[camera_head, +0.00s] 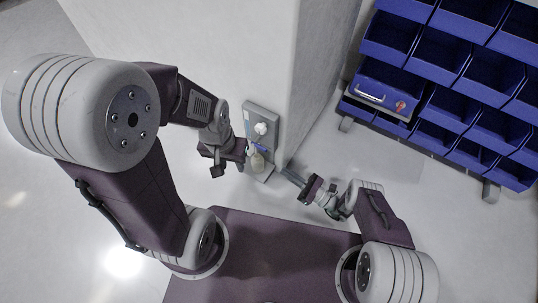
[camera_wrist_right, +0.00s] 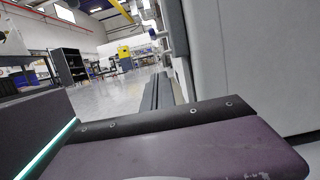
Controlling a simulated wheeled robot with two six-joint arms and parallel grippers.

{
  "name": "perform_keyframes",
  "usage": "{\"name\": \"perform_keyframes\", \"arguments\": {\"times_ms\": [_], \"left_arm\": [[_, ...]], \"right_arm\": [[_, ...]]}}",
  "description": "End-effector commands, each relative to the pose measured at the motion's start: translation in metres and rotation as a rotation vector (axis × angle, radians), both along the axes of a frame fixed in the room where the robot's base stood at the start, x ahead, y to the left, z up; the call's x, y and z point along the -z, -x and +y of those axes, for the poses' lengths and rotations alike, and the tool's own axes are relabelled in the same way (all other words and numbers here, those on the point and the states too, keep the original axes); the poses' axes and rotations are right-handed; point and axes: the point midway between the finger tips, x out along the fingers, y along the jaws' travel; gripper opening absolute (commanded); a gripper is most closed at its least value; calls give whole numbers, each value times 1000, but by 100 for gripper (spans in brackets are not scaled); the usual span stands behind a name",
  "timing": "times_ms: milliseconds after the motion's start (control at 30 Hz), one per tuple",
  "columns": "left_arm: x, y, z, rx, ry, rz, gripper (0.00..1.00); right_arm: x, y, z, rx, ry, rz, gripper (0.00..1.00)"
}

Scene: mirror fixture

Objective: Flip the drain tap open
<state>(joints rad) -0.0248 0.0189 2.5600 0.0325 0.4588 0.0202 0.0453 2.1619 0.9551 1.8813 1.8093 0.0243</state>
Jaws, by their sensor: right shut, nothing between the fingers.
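A grey fixture panel (camera_head: 276,117) is on the white pillar, with a round white knob (camera_head: 261,128), a small blue part (camera_head: 262,148) and a pale bowl (camera_head: 257,162) below it. The drain tap is too small to make out for sure. My left gripper (camera_head: 229,163) is just left of the bowl, its dark fingers apart; I cannot tell whether it touches anything. My right gripper (camera_head: 284,170) is shut and empty, its tip close to the pillar's lower edge, right of the bowl. Its grey fingers also show in the right wrist view (camera_wrist_right: 158,92).
The white pillar (camera_head: 320,60) rises behind the fixture. A rack of blue bins (camera_head: 445,55) stands at the right, with a blue toolbox (camera_head: 385,95) in it. Pale floor between pillar and rack is clear. The wrist view shows a distant workshop with shelves (camera_wrist_right: 70,65).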

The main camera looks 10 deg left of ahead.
Motion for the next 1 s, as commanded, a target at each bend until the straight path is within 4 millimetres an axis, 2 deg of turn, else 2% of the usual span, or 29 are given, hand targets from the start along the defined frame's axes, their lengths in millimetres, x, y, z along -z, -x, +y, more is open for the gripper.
{"name": "perform_keyframes", "arguments": {"times_ms": [400, 500, 600, 733, 1000], "left_arm": [[21, 0, 0, 0, 0, 0, 36], [12, 0, 0, 0, 0, 0, 36], [12, 0, 0, 0, 0, 0, 36], [11, 0, 0, 0, 0, 0, 36], [11, 0, 0, 0, 0, 0, 36]], "right_arm": [[-19, -28, 83, -7, 1, -3, 0], [-42, -29, 81, -1, 1, 1, 0], [-53, -29, 80, -1, 1, 0, 0], [-60, -29, 80, -1, 1, 0, 0], [-61, -28, 80, -1, 1, 0, 0]]}}
